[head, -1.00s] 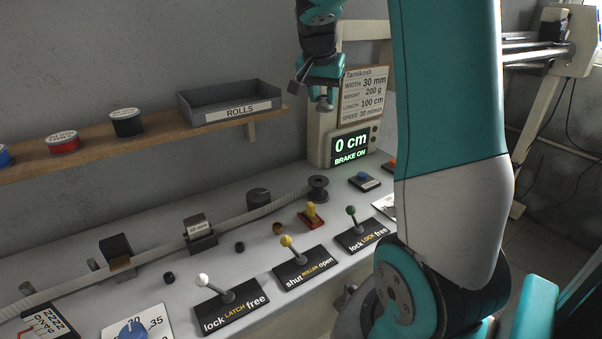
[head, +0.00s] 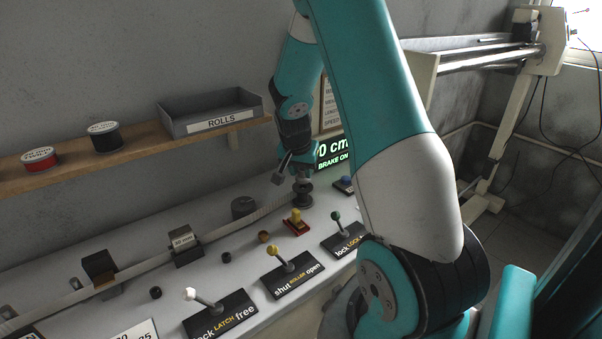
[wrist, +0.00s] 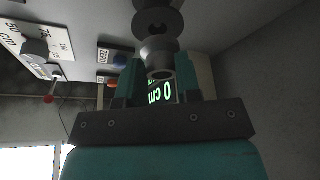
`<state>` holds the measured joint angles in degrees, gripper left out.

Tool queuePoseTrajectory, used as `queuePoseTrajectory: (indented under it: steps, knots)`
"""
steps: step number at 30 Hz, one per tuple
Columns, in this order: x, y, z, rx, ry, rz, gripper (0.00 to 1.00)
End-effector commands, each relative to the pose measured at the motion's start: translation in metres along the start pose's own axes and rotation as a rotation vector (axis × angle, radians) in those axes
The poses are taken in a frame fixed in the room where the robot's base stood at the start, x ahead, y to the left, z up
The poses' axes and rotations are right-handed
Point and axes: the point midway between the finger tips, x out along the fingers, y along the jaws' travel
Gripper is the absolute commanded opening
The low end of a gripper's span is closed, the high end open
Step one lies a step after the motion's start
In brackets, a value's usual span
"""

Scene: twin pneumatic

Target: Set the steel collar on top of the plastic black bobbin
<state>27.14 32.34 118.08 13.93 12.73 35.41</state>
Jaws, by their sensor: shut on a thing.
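The black bobbin (head: 302,199) stands on the bench below the display, and its flanges show at the top of the wrist view (wrist: 158,20). The steel collar (wrist: 158,52), a short grey ring with an open bore, is between my fingertips in the wrist view. My gripper (wrist: 158,80) is shut on it. In the head view my gripper (head: 301,178) is right above the bobbin. The collar looks lined up with the bobbin and very close to it. I cannot tell whether they touch.
The display (head: 335,152) reads 0 cm, BRAKE ON, just behind my gripper. Levers (head: 283,257) line the front. The shelf (head: 140,150) holds spools and a ROLLS tray.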

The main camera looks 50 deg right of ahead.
Motion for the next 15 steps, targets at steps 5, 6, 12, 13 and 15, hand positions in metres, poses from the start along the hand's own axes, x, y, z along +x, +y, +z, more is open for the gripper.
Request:
queuePoseTrajectory:
  steps: [5,6,12,13,15]
  knots:
    - [0.014,0.000,0.005,0.001,0.001,0.000,0.00]
    - [0.015,0.000,0.005,0.002,0.001,-0.001,0.00]
    - [0.015,0.000,0.006,0.001,0.001,-0.001,0.00]
    - [0.016,0.000,0.006,0.001,0.001,-0.001,0.00]
    - [0.019,0.000,0.007,0.001,0.001,-0.001,0.00]
